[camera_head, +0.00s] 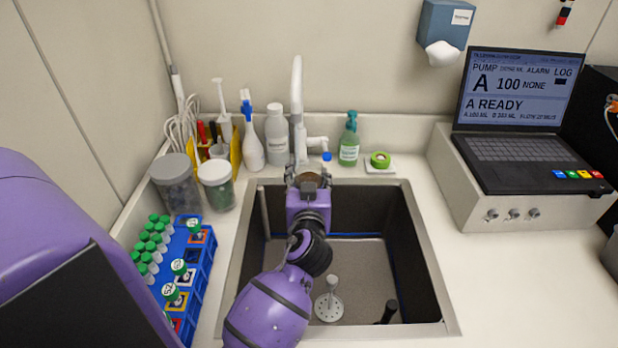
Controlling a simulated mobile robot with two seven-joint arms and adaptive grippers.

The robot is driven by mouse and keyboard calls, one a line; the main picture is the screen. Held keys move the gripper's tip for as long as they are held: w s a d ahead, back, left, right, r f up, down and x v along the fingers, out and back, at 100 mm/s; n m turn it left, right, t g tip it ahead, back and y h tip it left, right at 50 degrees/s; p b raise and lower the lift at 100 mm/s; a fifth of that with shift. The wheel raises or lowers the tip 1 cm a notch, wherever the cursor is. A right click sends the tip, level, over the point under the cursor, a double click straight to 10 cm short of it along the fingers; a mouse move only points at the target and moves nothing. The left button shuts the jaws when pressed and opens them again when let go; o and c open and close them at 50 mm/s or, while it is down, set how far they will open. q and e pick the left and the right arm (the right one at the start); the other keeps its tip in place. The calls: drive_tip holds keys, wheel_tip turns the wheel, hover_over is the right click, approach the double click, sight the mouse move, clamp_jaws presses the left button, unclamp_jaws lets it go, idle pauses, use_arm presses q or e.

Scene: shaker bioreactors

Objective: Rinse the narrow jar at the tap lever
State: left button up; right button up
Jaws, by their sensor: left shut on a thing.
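The white tap (297,90) rises behind the sink, and its short lever (317,141) points to the right. My left gripper (308,179) is at the back rim of the sink, just in front of the tap base. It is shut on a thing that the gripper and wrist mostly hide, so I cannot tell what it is. I cannot make out the narrow jar for certain. My right gripper is out of view.
The sink (425,255) holds a pale strainer (329,305) and a black upright piece (388,312). A blue tube rack (200,262), lidded jars (217,186) and bottles (276,135) stand left and behind. A laptop (515,120) stands right. The right front counter is clear.

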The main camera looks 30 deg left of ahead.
use_arm(q)
drive_tip(key=shift+w, duration=0.1)
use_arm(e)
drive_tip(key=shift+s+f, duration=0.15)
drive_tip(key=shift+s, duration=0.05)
use_arm(q)
drive_tip(key=shift+d, duration=0.1)
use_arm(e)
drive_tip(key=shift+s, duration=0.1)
use_arm(q)
drive_tip(key=shift+w+d, duration=0.3)
drive_tip(key=shift+d, duration=0.05)
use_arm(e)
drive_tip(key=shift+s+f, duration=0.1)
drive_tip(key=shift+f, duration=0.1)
use_arm(q)
drive_tip(key=shift+s+a, duration=0.1)
drive_tip(key=shift+a, duration=0.05)
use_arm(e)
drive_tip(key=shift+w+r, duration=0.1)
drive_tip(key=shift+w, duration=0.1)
use_arm(q)
drive_tip(key=shift+s+a, duration=0.3)
drive_tip(key=shift+a, duration=0.05)
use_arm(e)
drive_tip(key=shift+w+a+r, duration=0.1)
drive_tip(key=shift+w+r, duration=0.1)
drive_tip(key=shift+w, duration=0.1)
